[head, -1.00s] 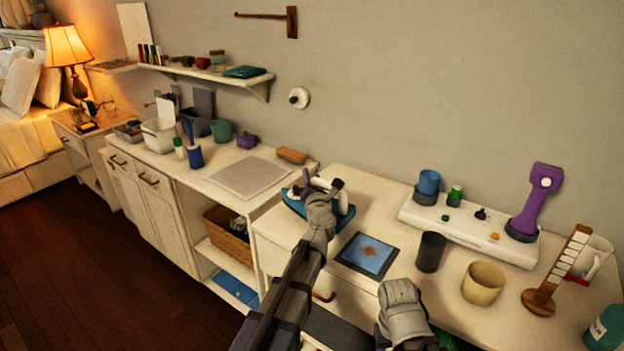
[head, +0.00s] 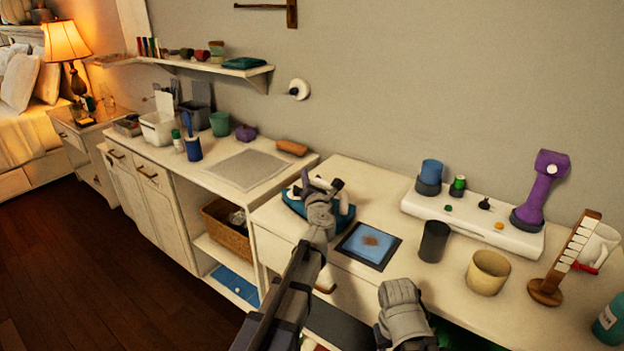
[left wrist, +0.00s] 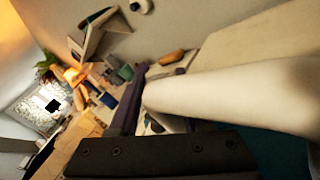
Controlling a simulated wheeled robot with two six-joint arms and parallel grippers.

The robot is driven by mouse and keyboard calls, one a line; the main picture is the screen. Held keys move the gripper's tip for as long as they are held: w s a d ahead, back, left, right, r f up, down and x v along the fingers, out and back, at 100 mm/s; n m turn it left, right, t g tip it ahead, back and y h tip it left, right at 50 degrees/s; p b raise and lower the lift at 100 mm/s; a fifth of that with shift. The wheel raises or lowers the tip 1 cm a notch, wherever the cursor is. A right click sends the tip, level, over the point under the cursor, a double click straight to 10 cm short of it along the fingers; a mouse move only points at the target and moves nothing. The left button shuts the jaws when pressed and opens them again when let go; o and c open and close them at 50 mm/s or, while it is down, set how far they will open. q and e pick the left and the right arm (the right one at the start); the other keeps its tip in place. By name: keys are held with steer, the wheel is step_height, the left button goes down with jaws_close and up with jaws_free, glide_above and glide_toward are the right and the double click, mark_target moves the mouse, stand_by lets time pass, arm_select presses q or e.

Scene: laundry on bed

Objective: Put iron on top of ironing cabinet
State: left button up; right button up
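The iron (head: 338,219), with a teal body and white parts, sits on the white cabinet top in the head view. My left gripper (head: 322,186) is at its handle, with its two dark fingers apart. In the left wrist view a large white part, seemingly the iron's handle (left wrist: 225,98), passes close beside the purple-dark finger; I cannot tell whether the fingers press on it. The ironing cabinet is not clearly identifiable. Grey wrist parts of my right arm show at bottom centre in the head view; its fingers cannot be made out.

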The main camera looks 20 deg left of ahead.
arm_select(q)
steer(key=shift+o, duration=1.3)
steer(key=shift+s+r, duration=0.1)
steer(key=shift+s, duration=0.05)
steer(key=v, duration=1.1)
steer(key=shift+s+d, duration=0.15)
steer(key=shift+s, duration=0.2)
